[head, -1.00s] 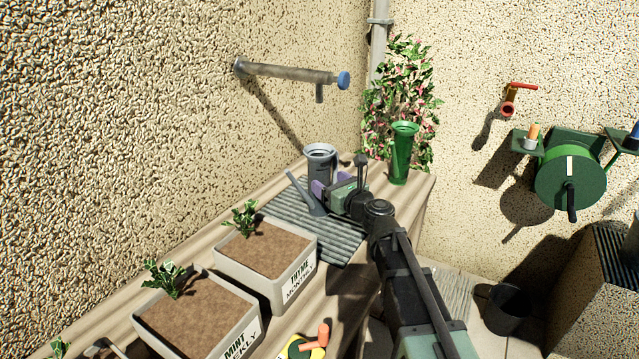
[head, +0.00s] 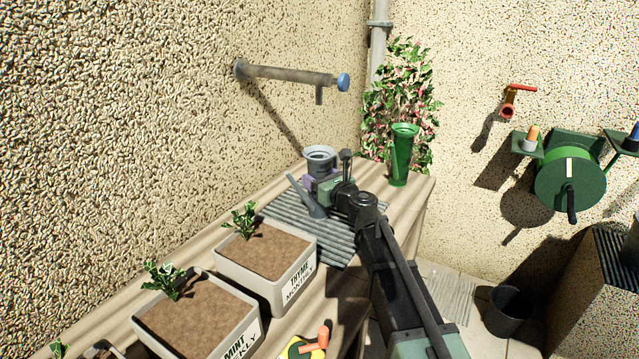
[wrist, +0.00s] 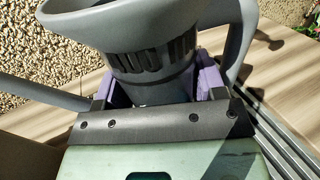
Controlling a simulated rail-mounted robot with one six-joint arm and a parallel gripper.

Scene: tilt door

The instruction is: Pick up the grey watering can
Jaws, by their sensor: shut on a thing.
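The grey watering can (head: 320,157) stands upright at the far end of the wooden bench, by the ribbed grey mat.
A green vase-like container (head: 402,155) stands right of the can, before a flowering plant (head: 400,90). A pipe with a blue knob (head: 290,74) juts from the wall above. Planter boxes (head: 265,262) line the near bench. The ribbed mat (head: 335,235) is mostly clear.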

